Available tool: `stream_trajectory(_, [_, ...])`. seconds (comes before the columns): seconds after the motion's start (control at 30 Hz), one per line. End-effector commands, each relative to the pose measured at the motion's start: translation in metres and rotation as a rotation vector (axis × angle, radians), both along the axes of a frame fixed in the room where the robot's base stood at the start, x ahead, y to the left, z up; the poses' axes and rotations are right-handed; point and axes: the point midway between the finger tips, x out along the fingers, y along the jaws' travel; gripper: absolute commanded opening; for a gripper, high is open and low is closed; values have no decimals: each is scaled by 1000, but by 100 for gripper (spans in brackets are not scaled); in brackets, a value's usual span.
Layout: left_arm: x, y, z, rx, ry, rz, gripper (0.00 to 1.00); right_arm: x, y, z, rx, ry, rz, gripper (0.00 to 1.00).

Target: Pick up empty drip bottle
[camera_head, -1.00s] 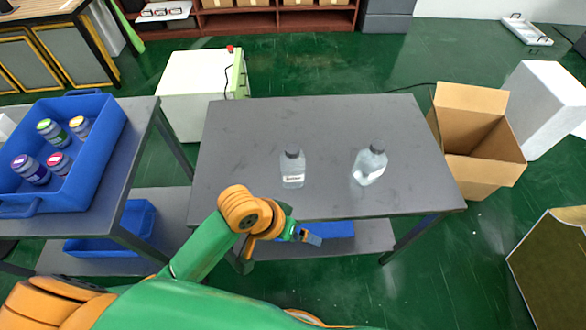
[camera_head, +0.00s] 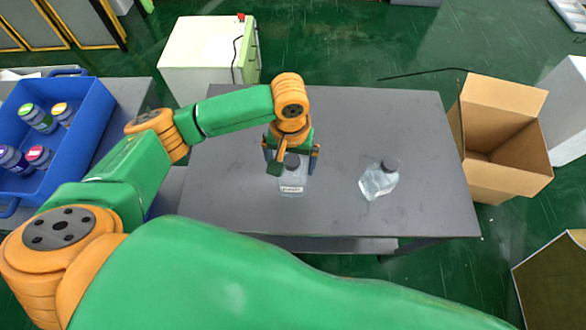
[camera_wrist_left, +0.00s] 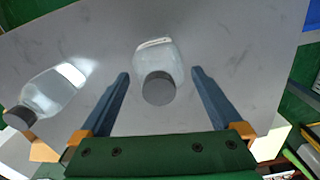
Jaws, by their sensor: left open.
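A clear bottle with a dark cap (camera_head: 292,180) stands on the grey table (camera_head: 420,130), left of a second clear, dark-capped bottle (camera_head: 379,181). My left gripper (camera_head: 291,165) is open at the first bottle, its fingers on either side of the cap and upper body. In the left wrist view the first bottle (camera_wrist_left: 158,68) sits between the two open fingers (camera_wrist_left: 160,85), with a gap on each side. The second bottle (camera_wrist_left: 48,92) lies outside the fingers at the left of that view. My right gripper is not in view.
A blue crate (camera_head: 85,125) with several colour-capped bottles is on a side table at the left. An open cardboard box (camera_head: 500,170) stands right of the table. A white cabinet (camera_head: 205,60) is behind it. The table's right and back areas are clear.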

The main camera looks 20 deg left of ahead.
Motion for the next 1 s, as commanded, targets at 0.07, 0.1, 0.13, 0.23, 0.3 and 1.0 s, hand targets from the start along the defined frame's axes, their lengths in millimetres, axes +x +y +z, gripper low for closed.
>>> stream_trajectory(0.07, [0,0,-16,1,2,1,100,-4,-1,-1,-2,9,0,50])
stream_trajectory(0.1, [0,0,-22,1,0,-1,100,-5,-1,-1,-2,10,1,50])
stream_trajectory(0.13, [0,0,-25,1,0,-1,100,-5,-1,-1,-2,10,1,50])
stream_trajectory(0.23, [1,-1,-30,-1,-2,-3,100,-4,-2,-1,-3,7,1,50])
stream_trajectory(0.3, [1,-1,-29,-1,-3,-3,100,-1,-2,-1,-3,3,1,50])
stream_trajectory(1.0, [1,-1,-13,-2,-5,-3,35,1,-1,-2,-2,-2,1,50])
